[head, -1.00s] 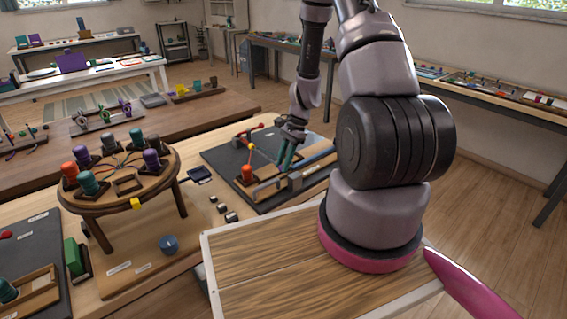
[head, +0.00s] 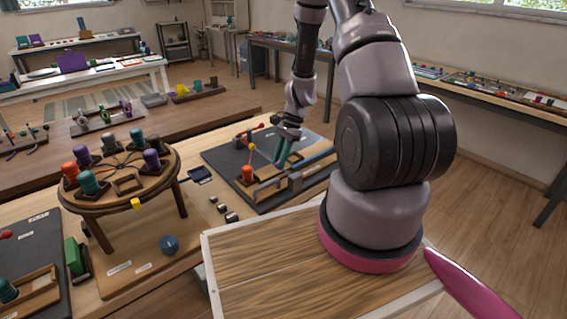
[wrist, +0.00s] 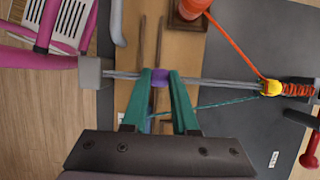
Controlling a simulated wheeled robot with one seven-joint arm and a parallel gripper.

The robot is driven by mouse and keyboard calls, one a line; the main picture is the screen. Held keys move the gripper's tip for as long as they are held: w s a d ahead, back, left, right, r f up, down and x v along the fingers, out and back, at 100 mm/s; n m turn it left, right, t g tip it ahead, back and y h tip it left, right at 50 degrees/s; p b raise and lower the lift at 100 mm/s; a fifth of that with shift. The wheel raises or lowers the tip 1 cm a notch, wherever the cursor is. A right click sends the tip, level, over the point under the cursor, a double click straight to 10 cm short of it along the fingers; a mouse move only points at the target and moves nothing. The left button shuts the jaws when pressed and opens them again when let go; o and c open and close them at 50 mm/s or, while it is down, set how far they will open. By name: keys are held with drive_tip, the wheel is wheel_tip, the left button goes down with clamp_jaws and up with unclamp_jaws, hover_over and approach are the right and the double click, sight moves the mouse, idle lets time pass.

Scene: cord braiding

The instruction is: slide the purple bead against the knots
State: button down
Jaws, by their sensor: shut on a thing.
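My gripper (wrist: 161,80) has teal fingers, closed on the purple bead (wrist: 160,77) in the wrist view. The bead sits around grey cords (wrist: 220,82) that run from a grey block (wrist: 94,73) at the left to a yellow piece (wrist: 271,88) at the right. Just beyond the yellow piece is an orange-red coiled section (wrist: 298,90), which may be the knots. A clear stretch of cord separates the bead from it. In the head view my gripper (head: 284,152) is over the dark board; the bead is too small to make out there.
An orange bobbin (wrist: 190,8) sends an orange cord (wrist: 237,46) to the yellow piece. A thin teal cord (wrist: 225,102) runs below the grey cords. A red-ended handle (wrist: 309,150) is at the lower right. A round stand (head: 125,200) with several bobbins is left of the dark board (head: 225,160).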

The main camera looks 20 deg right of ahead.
drive_tip(key=w+a, duration=0.1)
drive_tip(key=w, duration=0.2)
drive_tip(key=w+a, duration=0.1)
drive_tip(key=w, duration=0.4)
drive_tip(key=shift+w+a, duration=0.35)
drive_tip(key=shift+a, duration=0.05)
drive_tip(key=c, duration=0.7)
unclamp_jaws()
drive_tip(key=shift+o, duration=0.2)
drive_tip(key=v, duration=1)
drive_tip(key=shift+r, duration=0.4)
drive_tip(key=shift+d, duration=0.15)
